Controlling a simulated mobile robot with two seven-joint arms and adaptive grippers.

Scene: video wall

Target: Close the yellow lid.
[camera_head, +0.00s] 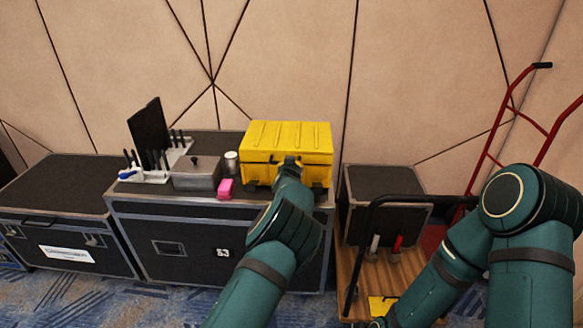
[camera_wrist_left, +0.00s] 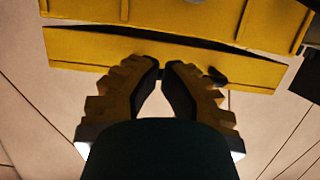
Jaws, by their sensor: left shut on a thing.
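The yellow box with its ribbed yellow lid (camera_head: 290,133) stands on the right part of a black case. In the head view the lid looks nearly level, down on the box. In the left wrist view a narrow dark gap shows between two yellow parts; the lid's edge (camera_wrist_left: 90,50) is near the fingertips. My left gripper (camera_head: 287,163) is at the front of the box, its fingers (camera_wrist_left: 160,66) shut at this edge; my arm partly hides the contact. My right arm comes in at the right; its gripper is below the picture edge.
Left of the box are a pink block (camera_head: 226,189), a metal can (camera_head: 231,161), a grey box (camera_head: 197,173) and a tool holder (camera_head: 150,176). At right a wooden-decked cart (camera_head: 347,283) and a red hand truck (camera_head: 497,135) stand near my right arm.

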